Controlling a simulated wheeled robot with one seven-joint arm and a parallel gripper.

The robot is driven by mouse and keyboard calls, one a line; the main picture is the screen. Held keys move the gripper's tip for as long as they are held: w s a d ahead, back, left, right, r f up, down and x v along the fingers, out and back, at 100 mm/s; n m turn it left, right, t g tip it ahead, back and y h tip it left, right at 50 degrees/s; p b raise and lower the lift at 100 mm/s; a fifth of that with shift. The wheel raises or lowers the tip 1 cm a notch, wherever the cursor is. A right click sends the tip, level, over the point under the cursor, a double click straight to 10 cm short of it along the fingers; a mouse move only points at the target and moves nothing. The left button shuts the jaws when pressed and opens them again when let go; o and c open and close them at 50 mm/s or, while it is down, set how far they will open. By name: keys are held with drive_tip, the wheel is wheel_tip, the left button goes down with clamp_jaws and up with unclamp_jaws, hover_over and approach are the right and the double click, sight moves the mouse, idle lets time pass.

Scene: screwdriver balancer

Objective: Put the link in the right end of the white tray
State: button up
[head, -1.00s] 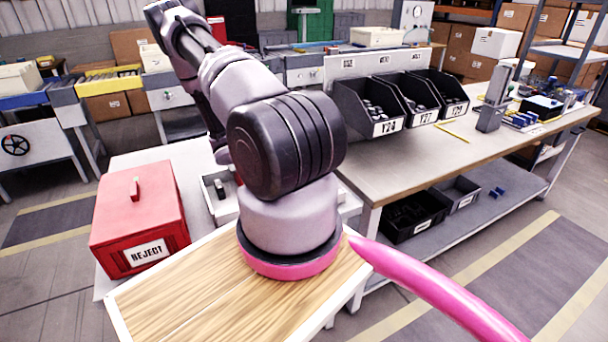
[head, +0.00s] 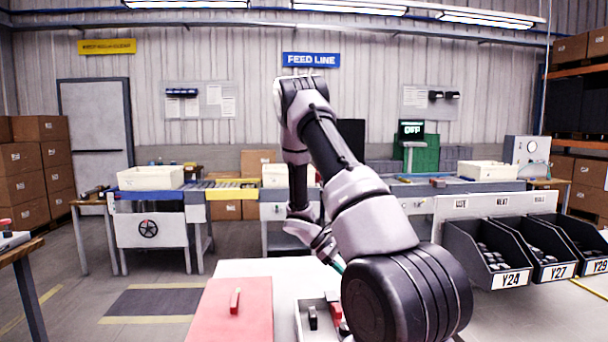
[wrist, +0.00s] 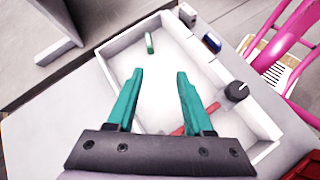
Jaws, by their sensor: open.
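The white tray (wrist: 122,42) lies below my gripper in the wrist view; its near corner also shows in the head view (head: 299,322), partly behind my arm. My gripper (wrist: 160,73) is open, its teal fingers apart and empty above the tray. Its tip (head: 337,266) is small in the head view. Inside the tray lies a small green piece (wrist: 150,43). A red bar (wrist: 180,130) lies partly behind the right finger, near a black round piece (wrist: 237,91) with a light pin. I cannot tell which piece is the link.
The red reject box (head: 238,318) stands left of the tray. Black bins (head: 490,255) with dark parts stand on the bench at right.

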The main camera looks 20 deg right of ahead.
drive_tip(key=s+a+r+m+t+y, duration=0.1)
drive_tip(key=a+r+m+t+y, duration=0.2)
drive_tip(key=a+r, duration=0.5)
drive_tip(key=s+a+r+m+t+y, duration=0.1)
drive_tip(key=a+r+m+t+y, duration=0.2)
drive_tip(key=r, duration=0.9)
drive_tip(key=s+a+r+m+t+y, duration=0.3)
drive_tip(key=s+a+r+t, duration=0.5)
drive_tip(key=s+a+r, duration=0.3)
wheel_tip(320, 180, up, 4)
drive_tip(key=shift+s+a+r+m+y, duration=0.15)
drive_tip(key=shift+s+a+m+y, duration=0.2)
drive_tip(key=shift+a+m, duration=0.35)
